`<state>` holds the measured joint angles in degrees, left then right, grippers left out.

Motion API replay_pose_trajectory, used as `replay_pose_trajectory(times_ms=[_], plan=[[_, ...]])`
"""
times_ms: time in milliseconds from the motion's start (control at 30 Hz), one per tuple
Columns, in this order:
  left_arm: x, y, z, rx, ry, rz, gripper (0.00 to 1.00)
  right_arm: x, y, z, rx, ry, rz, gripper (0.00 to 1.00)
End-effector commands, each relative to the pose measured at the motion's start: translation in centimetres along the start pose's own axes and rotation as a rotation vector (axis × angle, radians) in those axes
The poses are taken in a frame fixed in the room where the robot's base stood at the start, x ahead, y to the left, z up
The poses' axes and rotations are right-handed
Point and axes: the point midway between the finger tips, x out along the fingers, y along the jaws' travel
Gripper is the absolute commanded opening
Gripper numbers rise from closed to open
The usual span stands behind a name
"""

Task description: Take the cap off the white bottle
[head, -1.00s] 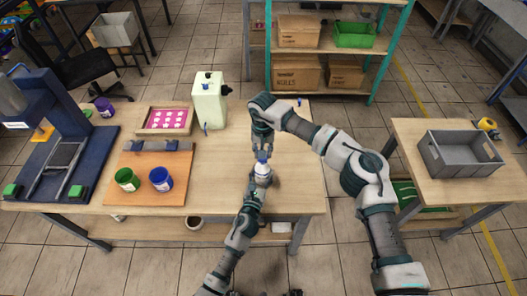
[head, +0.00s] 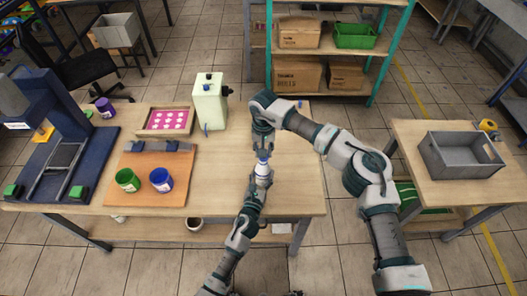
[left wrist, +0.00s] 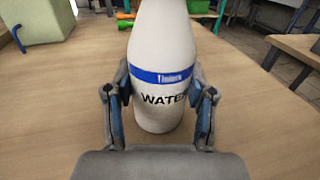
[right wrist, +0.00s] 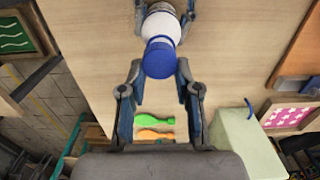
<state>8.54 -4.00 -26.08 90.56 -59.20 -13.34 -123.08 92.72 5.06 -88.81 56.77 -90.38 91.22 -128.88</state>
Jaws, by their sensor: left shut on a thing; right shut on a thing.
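The white bottle (left wrist: 160,60) stands upright between the fingers of my left gripper (left wrist: 160,108), with a blue band and dark lettering on its front. Its top is cut off in the left wrist view. In the head view the bottle (head: 262,171) is near the table's front right part, with my left gripper (head: 256,187) shut on it. The blue cap (right wrist: 159,58) is at the bottle's top, between the fingertips of my right gripper (right wrist: 159,72), which is shut on it from above. I cannot tell whether the cap is loose.
A pale green canister (head: 209,103) stands farther back left. A tray with a pink sheet (head: 167,120), a green jar (head: 128,180) and a blue jar (head: 161,180) are to the left. A grey crate (head: 460,155) is on the right table.

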Motion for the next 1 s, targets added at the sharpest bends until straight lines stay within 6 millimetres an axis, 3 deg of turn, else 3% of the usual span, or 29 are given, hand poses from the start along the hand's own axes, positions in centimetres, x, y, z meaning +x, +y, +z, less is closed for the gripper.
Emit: replay_pose_trajectory(times_ms=[667,1000], plan=[[0.0,0.0,-0.1,0.001,0.002,0.0,0.0,-1.2,0.0,0.0,0.0,0.0,0.0,0.0],[0.0,0.0,-0.1,0.001,0.003,0.0,0.0,-4.9,0.0,0.0,-0.001,0.001,-0.001,0.0]])
